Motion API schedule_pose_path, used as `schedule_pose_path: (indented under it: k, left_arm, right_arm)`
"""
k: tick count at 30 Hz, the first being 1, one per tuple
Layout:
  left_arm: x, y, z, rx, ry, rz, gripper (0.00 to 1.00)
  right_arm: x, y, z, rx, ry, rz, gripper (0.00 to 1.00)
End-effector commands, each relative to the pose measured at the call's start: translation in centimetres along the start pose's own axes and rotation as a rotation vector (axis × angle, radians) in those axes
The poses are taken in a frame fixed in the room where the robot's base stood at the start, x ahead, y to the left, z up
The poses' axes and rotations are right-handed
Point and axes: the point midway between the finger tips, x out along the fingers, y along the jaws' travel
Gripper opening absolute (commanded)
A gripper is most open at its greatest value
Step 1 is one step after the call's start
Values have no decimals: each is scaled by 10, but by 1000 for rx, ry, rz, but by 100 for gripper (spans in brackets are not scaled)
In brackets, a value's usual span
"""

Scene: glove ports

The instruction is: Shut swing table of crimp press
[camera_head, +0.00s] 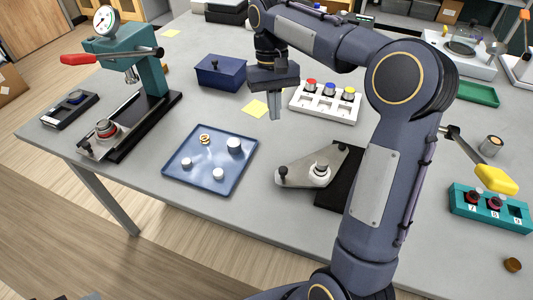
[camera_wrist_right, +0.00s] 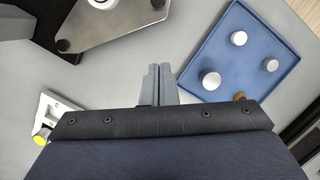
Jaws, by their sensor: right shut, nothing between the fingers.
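The crimp press stands mostly hidden behind my right arm; its black base (camera_head: 334,193) and a lever with a yellow grip (camera_head: 496,179) show on either side. The swing table, a grey metal plate (camera_head: 300,181), sticks out leftward from the base. It carries a round metal seat (camera_head: 321,169) and a dark knob (camera_head: 283,173) at its left tip. The plate also shows in the right wrist view (camera_wrist_right: 112,27). My right gripper (camera_head: 275,116) is shut and empty, fingers pointing down, above the table beyond the plate and apart from it. My left gripper is out of view.
A blue tray (camera_head: 196,185) with small parts lies left of the plate. A white rack (camera_head: 318,108) with coloured caps and a blue box (camera_head: 221,76) stand farther back. A teal press (camera_head: 151,75) stands left. Bare tabletop lies between tray and plate.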

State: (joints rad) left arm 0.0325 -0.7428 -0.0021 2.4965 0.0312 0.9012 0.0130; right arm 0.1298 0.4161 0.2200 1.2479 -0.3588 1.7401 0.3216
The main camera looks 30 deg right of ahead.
Motion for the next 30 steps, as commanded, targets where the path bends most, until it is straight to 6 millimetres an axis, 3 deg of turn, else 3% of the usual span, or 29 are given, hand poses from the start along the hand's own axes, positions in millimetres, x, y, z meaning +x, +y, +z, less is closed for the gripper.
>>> schedule_pose_path:
  k: [8,19,24,30]
  left_arm:
    - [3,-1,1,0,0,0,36]
    - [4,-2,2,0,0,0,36]
    - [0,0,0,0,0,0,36]
    - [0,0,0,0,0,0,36]
  right_arm:
    - [26,1,-4,7,-15,7,0]
    - [103,1,-2,5,-15,5,0]
    - [106,1,23,5,-11,5,0]
    - [110,0,35,6,-11,5,0]
